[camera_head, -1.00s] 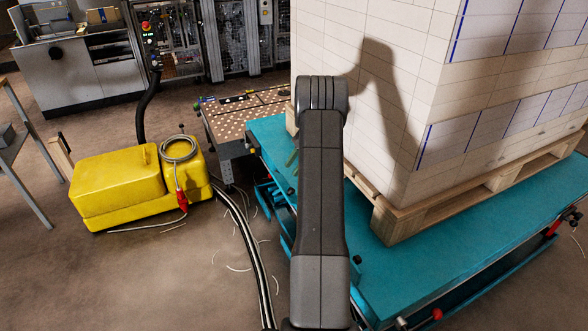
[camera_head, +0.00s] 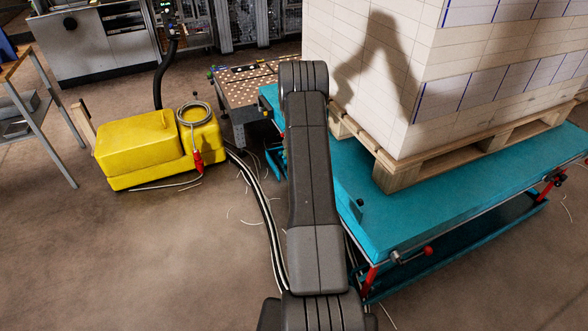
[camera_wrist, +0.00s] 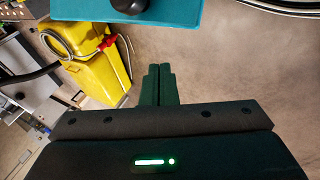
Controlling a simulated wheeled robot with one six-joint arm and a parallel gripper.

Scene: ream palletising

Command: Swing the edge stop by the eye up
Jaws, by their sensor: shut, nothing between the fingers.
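A short bar with a red knob (camera_head: 428,251) sticks out from the near side edge of the teal lift table (camera_head: 440,205). It looks like an edge stop, lying about level. A small black knob-like part (camera_head: 360,203) stands on the table's near left corner and may be the eye. A dark round knob (camera_wrist: 128,4) on a teal edge shows at the top of the wrist view. My gripper (camera_wrist: 158,85) is shut and empty, over bare floor and apart from the teal edge. In the head view my arm hides it.
A wooden pallet (camera_head: 400,178) with a tall white ream stack (camera_head: 370,75) stands on the table. A yellow machine (camera_head: 145,150) with a coiled hose is at left. Black hoses (camera_head: 262,215) run along the floor. A second black-handled part (camera_head: 558,181) sits at the table's right edge.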

